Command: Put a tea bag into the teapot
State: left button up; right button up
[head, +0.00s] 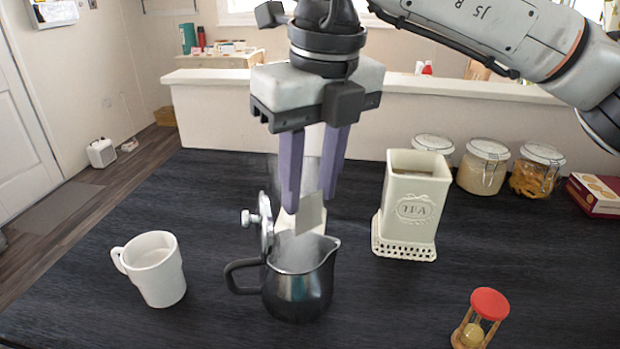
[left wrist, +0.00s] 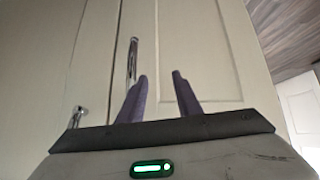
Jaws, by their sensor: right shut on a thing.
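The dark metal teapot (head: 299,293) stands upright on the black counter, its handle to the left and its hinged lid (head: 266,225) raised. My right gripper (head: 309,203) points down above the teapot's open top. It is shut on a pale, flat tea bag (head: 312,217), whose lower edge hangs at or just over the opening; I cannot tell if it is inside the rim. The cream TEA canister (head: 413,207) stands open to the right on a lattice base. My left gripper (left wrist: 160,80) is open and empty in the left wrist view, in front of cabinet doors.
A white mug (head: 156,270) stands left of the teapot. A red-topped hourglass (head: 481,318) is at the front right. Glass jars (head: 482,167) and a red box (head: 597,196) line the back right. Cabinet door handles (left wrist: 132,60) are near my left gripper.

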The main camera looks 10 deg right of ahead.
jog(key=o, duration=1.1)
jog(key=shift+c, duration=0.2)
notch_tip(320, 180, up, 10)
jog(key=s, duration=0.1)
jog(key=shift+s+d, duration=0.25)
